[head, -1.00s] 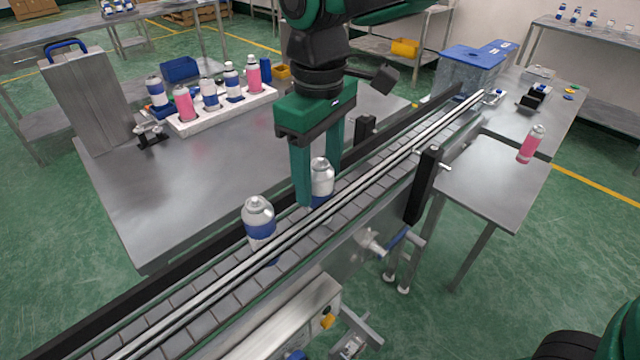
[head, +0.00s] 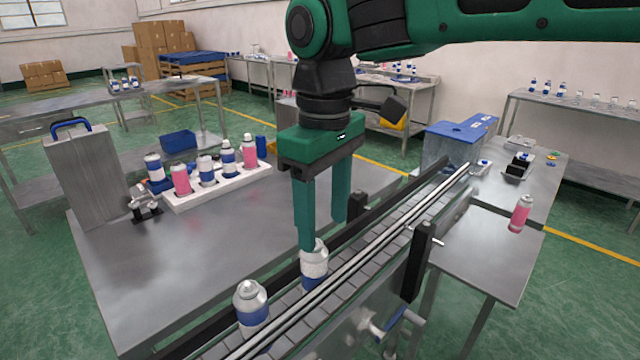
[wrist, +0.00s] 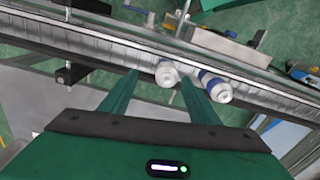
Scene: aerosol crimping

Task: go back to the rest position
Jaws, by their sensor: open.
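My gripper (head: 322,230) is open and points down above the conveyor (head: 385,235), its two green fingers apart with nothing held. A silver can with a blue band (head: 314,266) stands upright on the conveyor just below the fingertips; one finger overlaps its top in the head view. A second such can (head: 251,306) stands nearer on the belt. In the wrist view the first can (wrist: 166,74) shows past and between the fingertips, and the second can (wrist: 216,86) shows beyond the right finger.
A white tray (head: 226,188) with several blue and pink cans stands on the table (head: 200,250), by a grey upright case (head: 85,175). A blue-lidded box (head: 455,140) stands at the conveyor's far end. A pink can (head: 521,213) stands on the right table. Dark posts (head: 418,262) flank the belt.

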